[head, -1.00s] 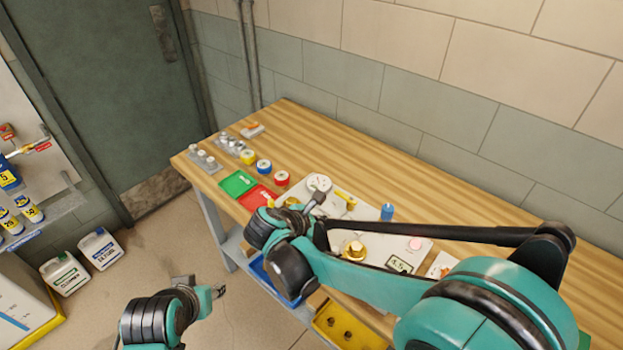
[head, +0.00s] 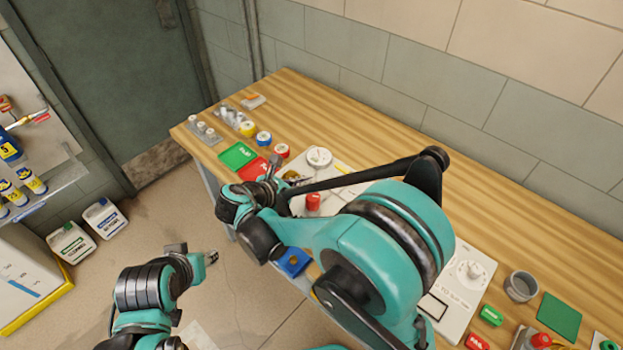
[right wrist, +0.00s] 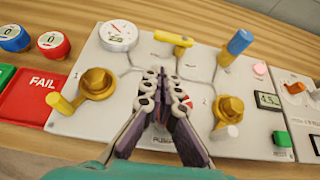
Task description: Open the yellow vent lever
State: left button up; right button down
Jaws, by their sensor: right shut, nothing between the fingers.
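In the right wrist view, a white panel (right wrist: 210,73) carries a yellow lever (right wrist: 172,38) at its top middle. A brass valve (right wrist: 97,82) at the left has a second yellow-ended handle (right wrist: 60,103). I cannot read which is marked vent. My right gripper (right wrist: 161,75) is shut and empty over the panel's middle, below the top yellow lever and apart from it. In the head view the right gripper (head: 273,165) is by the panel's left end, and my arm hides most of the panel. My left gripper (head: 211,257) hangs over the floor; its jaws are too small to judge.
A gauge (right wrist: 118,36), a blue lever (right wrist: 236,46) and a brass valve with a white handle (right wrist: 228,110) are on the panel. Green (head: 238,155) and red trays lie left of it. The wooden table's (head: 400,140) back strip is clear.

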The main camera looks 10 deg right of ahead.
jog(key=b, duration=0.3)
send_near(338, 168)
jog(key=x, duration=0.2)
jog(key=f+x, duration=0.1)
jog(key=x, duration=0.2)
jog(key=shift+s+a, duration=0.1)
jog(key=shift+a, duration=0.05)
jog(key=shift+w+d+r, duration=0.1)
jog(key=shift+w+d, duration=0.4)
jog(key=shift+d, duration=0.1)
pick_arm(q)
notch_tip(338, 168, down, 3)
jog(key=shift+f, duration=0.2)
pick_arm(e)
jog(key=shift+d, duration=0.1)
